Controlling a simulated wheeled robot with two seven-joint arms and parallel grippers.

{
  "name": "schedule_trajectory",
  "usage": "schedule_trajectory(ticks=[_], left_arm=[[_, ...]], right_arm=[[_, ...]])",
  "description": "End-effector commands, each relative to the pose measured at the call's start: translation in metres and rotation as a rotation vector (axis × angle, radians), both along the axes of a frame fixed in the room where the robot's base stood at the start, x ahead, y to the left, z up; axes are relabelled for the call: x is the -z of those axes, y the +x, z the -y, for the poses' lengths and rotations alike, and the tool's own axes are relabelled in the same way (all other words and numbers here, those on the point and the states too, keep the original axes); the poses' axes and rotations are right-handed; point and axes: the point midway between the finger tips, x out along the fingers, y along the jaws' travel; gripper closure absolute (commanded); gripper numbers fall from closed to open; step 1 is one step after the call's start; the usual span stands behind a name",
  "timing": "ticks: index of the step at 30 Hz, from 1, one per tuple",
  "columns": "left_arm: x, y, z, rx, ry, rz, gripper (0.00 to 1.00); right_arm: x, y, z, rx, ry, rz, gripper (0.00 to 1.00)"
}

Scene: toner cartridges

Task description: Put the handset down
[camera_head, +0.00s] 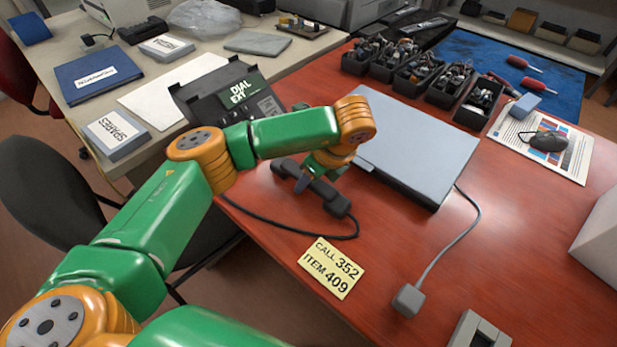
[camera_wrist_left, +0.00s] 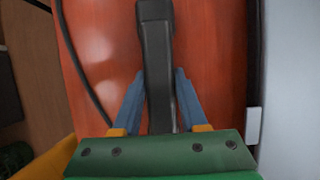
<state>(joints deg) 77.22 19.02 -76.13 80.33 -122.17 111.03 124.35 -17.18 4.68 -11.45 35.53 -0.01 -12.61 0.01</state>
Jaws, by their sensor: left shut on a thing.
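The black handset (camera_head: 335,200) is at the near left part of the red desk (camera_head: 440,250), with a dark cord curving from it. My left gripper (camera_head: 308,180) is shut on the handset's middle. In the left wrist view the black handset (camera_wrist_left: 155,50) runs lengthwise between the two blue-grey fingers (camera_wrist_left: 157,100). I cannot tell whether the handset touches the desk or hangs just above it. The dark phone base (camera_head: 200,102), with a "DIAL EXT" display, stands to the left behind my left arm, which partly covers it. My right gripper is not in view.
A yellow note (camera_head: 331,266) reading "CALL 352 ITEM 409" lies in front of the handset. A closed grey laptop-like slab (camera_head: 415,140) lies close to its right. A grey cable ends in a small block (camera_head: 408,300). Black bins (camera_head: 455,85) stand behind. The desk front centre is mostly clear.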

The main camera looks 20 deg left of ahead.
Motion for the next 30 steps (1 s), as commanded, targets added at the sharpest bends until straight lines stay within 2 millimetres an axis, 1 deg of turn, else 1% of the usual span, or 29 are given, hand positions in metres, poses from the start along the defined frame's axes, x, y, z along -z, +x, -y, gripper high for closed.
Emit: schedule_trajectory(ticks=[3,6,7,10,18,21,22,23,26,27,30], left_arm=[[0.0,0.0,0.0,-0.001,0.0,0.001,1.0],[0.004,0.0,0.0,-0.001,0.0,0.001,1.0],[0.004,0.0,0.0,-0.001,0.0,0.001,0.55],[0.002,0.0,0.0,-0.001,-0.001,0.0,0.28],[0.002,0.0,0.0,-0.001,-0.001,0.0,0.28],[-0.005,0.0,0.001,-0.001,-0.001,0.001,0.28],[-0.007,0.0,0.003,0.0,-0.002,0.003,0.28],[-0.012,-0.001,0.004,0.0,-0.003,0.002,0.28],[-0.033,-0.004,0.013,0.003,-0.002,0.005,0.28],[-0.047,-0.004,0.016,0.003,-0.001,0.006,0.28],[-0.073,-0.008,0.026,0.002,0.001,0.006,0.28]], right_arm=[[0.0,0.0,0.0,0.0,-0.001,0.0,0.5],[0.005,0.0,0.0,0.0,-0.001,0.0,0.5],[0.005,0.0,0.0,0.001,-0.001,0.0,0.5],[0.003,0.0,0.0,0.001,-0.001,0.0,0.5],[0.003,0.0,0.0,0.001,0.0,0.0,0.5],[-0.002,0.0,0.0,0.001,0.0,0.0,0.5],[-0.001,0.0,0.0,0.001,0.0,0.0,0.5],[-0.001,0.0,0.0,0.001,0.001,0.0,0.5],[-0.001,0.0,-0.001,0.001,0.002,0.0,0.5],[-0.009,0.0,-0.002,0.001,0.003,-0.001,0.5],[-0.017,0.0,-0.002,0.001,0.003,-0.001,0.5]])
